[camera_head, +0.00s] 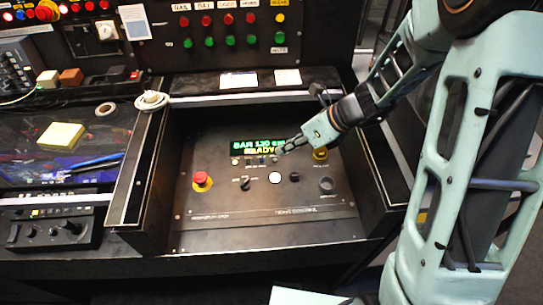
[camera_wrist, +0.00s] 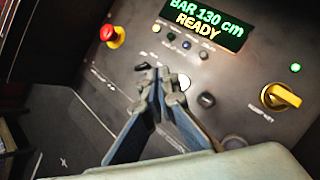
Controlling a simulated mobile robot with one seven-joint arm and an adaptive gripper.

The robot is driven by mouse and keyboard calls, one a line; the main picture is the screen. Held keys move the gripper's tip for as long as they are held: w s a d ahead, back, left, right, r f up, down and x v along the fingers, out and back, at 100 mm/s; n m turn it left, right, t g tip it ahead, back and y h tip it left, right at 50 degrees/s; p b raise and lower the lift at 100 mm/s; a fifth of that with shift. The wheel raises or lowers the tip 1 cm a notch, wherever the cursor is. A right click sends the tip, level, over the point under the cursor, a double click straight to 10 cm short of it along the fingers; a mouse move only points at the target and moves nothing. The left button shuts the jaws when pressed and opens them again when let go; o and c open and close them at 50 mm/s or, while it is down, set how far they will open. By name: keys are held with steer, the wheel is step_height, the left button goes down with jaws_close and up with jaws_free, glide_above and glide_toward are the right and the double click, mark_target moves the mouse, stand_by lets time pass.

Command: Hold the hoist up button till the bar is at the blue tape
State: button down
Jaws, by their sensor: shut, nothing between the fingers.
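The hoist control panel (camera_head: 220,215) has a lit display (camera_head: 257,146); in the wrist view the display (camera_wrist: 205,22) reads "BAR 130 cm READY". A round white button (camera_head: 275,177) sits below the display, with a black button (camera_head: 294,176) to its right. My gripper (camera_head: 281,151) is shut and empty above the panel. I cannot tell whether the fingertips touch anything. Button labels are unreadable; neither bar nor blue tape shows.
A red mushroom button (camera_head: 202,181) is at the panel's left. A yellow rotary switch (camera_wrist: 281,97) and a black knob (camera_head: 326,185) are at its right. Raised side walls flank the panel.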

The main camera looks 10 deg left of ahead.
mark_target(278, 178)
steer(key=m, duration=0.1)
steer(key=a+m, duration=0.1)
steer(key=m, duration=0.1)
steer(key=f+m+y, duration=0.1)
steer(key=shift+a+m, duration=0.35)
steer(key=shift+m, duration=0.05)
step_height(278, 178, down, 9)
steer(key=b, duration=0.7)
steer(key=shift+r+b, duration=0.15)
steer(key=shift+b, duration=0.2)
stand_by(0.8)
steer(key=shift+f, duration=0.4)
